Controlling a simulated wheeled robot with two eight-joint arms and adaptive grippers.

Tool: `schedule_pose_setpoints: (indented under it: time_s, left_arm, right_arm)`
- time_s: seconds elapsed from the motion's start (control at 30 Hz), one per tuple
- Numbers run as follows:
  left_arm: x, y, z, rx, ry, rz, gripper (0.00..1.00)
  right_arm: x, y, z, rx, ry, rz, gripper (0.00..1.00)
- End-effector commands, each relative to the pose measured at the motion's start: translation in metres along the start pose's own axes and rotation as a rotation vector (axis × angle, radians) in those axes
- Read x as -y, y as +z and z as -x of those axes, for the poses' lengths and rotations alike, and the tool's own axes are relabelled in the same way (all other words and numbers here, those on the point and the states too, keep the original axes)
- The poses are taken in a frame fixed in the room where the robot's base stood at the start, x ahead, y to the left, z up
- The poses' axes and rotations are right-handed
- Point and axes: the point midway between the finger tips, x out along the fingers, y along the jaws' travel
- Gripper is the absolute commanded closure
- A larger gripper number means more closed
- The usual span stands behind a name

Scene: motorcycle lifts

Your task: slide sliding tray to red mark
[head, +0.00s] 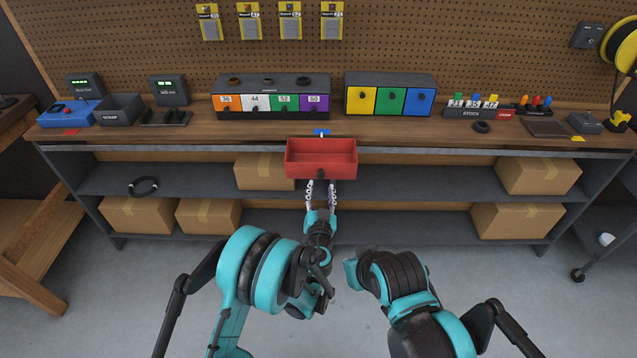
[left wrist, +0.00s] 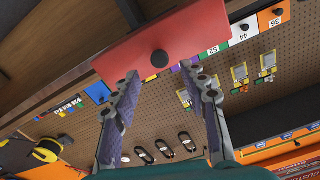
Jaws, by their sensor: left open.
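The sliding tray (head: 321,158) is a red open box at the front edge of the workbench, below a small blue mark (head: 322,131). Its dark round knob (head: 321,173) faces me. The red mark (head: 71,132) is a small patch on the bench top at the far left. My left gripper (head: 321,188) is open, its two fingers pointing at the tray front. In the left wrist view, the red tray front (left wrist: 200,36) and knob (left wrist: 160,58) are just ahead of the spread fingertips (left wrist: 160,76); contact is not clear. My right gripper is hidden or out of view.
A grey rail (head: 450,153) runs along the bench front. A yellow mark (head: 578,139) lies at the far right. Coloured drawer units (head: 272,82) stand on the bench, with cardboard boxes (head: 140,213) on shelves below. The bench front left of the tray looks clear.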

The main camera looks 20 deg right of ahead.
Motion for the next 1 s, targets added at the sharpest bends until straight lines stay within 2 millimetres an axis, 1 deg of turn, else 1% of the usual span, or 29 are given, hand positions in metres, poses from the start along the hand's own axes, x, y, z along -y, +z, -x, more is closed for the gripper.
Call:
schedule_pose_setpoints:
  time_s: [0.03, 0.1, 0.2, 0.3, 0.43, 0.63, 0.67, 0.7, 0.77, 0.8, 0.83, 1.0]
  left_arm:
    - [0.0, 0.003, -0.009, 0.001, -0.002, 0.0, 0.56]
    - [0.0, 0.002, -0.021, 0.001, -0.002, 0.0, 0.56]
    - [0.0, 0.002, -0.035, 0.001, -0.001, 0.0, 0.56]
    - [0.0, 0.002, -0.044, 0.001, -0.001, 0.0, 0.56]
    - [0.001, 0.001, -0.049, 0.001, -0.001, 0.0, 0.56]
    - [0.001, 0.0, -0.049, 0.001, -0.001, 0.0, 0.56]
    - [0.001, 0.0, -0.049, 0.001, -0.001, 0.0, 0.61]
    - [0.001, 0.0, -0.049, 0.001, -0.001, 0.0, 0.72]
    - [0.001, 0.0, -0.049, 0.001, -0.001, 0.0, 0.88]
    - [0.001, 0.0, -0.049, 0.001, -0.001, 0.0, 0.98]
    - [0.001, 0.0, -0.049, 0.001, -0.001, 0.0, 1.0]
    - [0.001, 0.0, -0.049, 0.001, -0.001, 0.0, 1.0]
  right_arm:
    - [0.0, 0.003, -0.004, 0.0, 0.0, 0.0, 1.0]
    - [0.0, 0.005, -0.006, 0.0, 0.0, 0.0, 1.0]
    - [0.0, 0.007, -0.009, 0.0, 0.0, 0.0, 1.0]
    - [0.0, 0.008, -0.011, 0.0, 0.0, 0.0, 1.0]
    - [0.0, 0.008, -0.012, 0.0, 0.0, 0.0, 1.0]
    - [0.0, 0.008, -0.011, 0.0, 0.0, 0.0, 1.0]
    - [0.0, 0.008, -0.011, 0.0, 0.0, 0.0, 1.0]
    - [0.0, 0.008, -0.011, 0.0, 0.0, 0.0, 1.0]
    - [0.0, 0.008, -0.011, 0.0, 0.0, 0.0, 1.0]
    - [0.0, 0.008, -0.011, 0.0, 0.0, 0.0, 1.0]
    - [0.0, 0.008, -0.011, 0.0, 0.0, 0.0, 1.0]
    - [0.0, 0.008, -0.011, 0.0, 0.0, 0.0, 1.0]
